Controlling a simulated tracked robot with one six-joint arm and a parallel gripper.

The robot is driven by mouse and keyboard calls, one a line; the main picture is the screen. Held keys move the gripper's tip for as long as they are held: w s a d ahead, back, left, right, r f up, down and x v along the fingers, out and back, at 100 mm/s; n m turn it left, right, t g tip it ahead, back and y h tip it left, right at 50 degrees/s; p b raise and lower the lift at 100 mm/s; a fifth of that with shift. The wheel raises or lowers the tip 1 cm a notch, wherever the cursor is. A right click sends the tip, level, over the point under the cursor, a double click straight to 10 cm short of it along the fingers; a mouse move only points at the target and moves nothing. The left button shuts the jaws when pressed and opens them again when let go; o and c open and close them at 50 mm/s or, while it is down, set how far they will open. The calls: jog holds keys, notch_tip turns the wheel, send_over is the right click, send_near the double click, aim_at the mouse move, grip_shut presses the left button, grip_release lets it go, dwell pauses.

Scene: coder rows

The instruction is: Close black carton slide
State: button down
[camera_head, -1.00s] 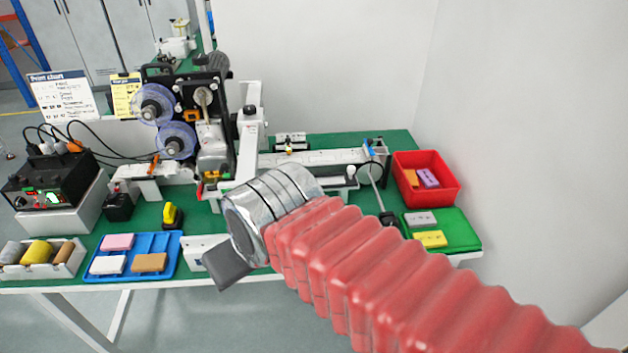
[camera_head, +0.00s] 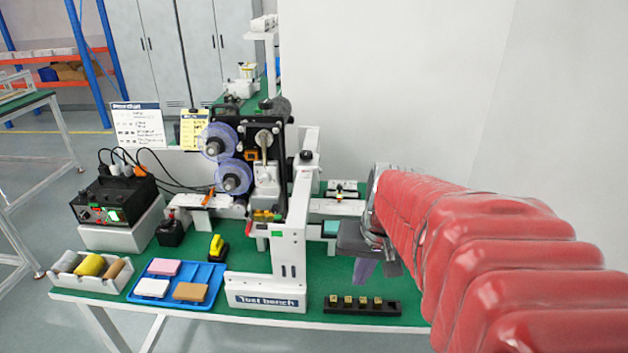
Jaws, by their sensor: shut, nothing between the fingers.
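I cannot pick out a black carton slide for certain. The white conveyor rail (camera_head: 338,207) of the coder line runs right from the coding machine (camera_head: 258,160) and passes behind my arm. My gripper (camera_head: 362,262) is a dark grey end at the right of the bench, in front of the rail. Its fingers show only partly and look shut. A purple patch shows just below it; I cannot tell what it is. My red ribbed arm hides the right end of the rail and bench.
A black strip with several brass-coloured blocks (camera_head: 362,305) lies at the front edge. A white "Test bench" frame (camera_head: 290,240) stands left of my gripper. A blue tray (camera_head: 177,284), a yellow-black tool (camera_head: 217,247) and a roll box (camera_head: 91,272) are further left.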

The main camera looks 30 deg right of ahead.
jog(key=d+f+m+t+y, duration=0.1)
jog(key=d+f+m, duration=0.15)
jog(key=d, duration=1.15)
jog(key=d+f+m+t, duration=0.15)
jog(key=d+f, duration=0.25)
jog(key=d, duration=1.1)
jog(key=w+d+r+n+t, duration=0.2)
jog(key=w+d+r, duration=0.2)
jog(key=d, duration=0.1)
jog(key=shift+r, duration=0.25)
jog(key=shift+d, duration=0.1)
